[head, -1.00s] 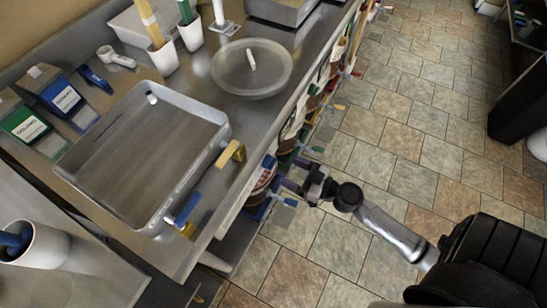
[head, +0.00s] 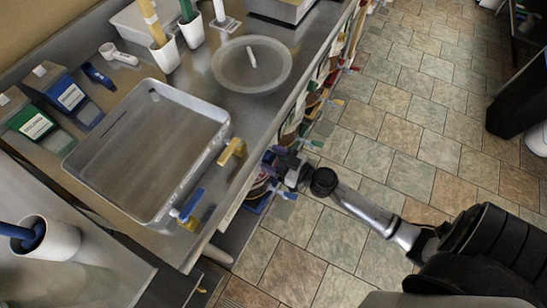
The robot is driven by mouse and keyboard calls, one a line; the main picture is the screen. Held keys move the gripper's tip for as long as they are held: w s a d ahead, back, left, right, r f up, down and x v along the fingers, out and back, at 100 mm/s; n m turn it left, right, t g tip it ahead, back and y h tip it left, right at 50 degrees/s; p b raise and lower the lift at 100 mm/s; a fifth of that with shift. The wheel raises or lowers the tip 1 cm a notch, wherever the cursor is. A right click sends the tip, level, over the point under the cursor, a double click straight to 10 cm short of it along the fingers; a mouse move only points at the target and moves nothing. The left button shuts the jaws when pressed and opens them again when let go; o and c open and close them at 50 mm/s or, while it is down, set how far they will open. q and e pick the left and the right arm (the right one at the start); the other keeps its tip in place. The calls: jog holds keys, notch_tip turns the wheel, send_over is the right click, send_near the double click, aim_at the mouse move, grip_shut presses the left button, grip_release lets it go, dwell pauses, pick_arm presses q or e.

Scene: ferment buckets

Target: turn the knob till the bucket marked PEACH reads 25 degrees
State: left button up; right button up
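Buckets stand on a shelf under the front edge of the steel counter; only parts of them show, such as a bucket (head: 259,186) with a blue base beside my gripper. I cannot read a PEACH mark, a knob or a temperature reading. My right gripper (head: 281,164) reaches in from the right at the counter's front edge, close to the buckets. Its fingers are small and partly hidden among the coloured parts, so I cannot tell if they are open or touching anything. My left gripper is not in view.
On the counter (head: 262,112) are a steel tray (head: 222,118) with yellow and blue clips, a round lid (head: 283,82), white cups with tools, and green and blue boxes (head: 66,94). A white cup (head: 62,240) stands at lower left. The tiled floor (head: 410,120) at right is open.

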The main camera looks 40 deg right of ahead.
jog(key=c, duration=0.7)
